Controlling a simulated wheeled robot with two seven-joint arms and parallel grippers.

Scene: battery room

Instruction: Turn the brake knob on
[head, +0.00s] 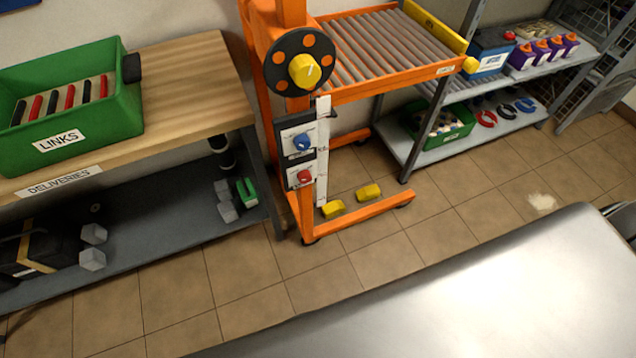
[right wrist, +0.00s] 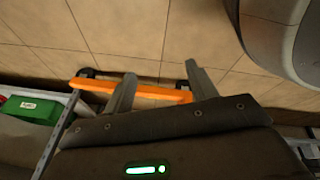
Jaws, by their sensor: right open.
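An orange lift frame (head: 270,120) stands in the middle of the head view. Its small panel carries a blue knob (head: 302,141) above a red knob (head: 304,176). Their labels are too small to read, so I cannot tell which is the brake knob. A black disc with orange dots and a yellow hub (head: 305,70) sits higher on the frame. In the right wrist view my right gripper (right wrist: 158,74) is open and empty, above the floor, with an orange bar (right wrist: 143,91) of the frame beyond its fingers. My left gripper is in neither view.
A wooden workbench (head: 190,85) with a green LINKS bin (head: 110,120) stands left. A roller deck (head: 375,50) tops the lift. A grey shelf (head: 410,155) with batteries stands right. Two yellow blocks (head: 369,191) sit at the lift's base. A shiny metal surface (head: 480,300) fills the lower right.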

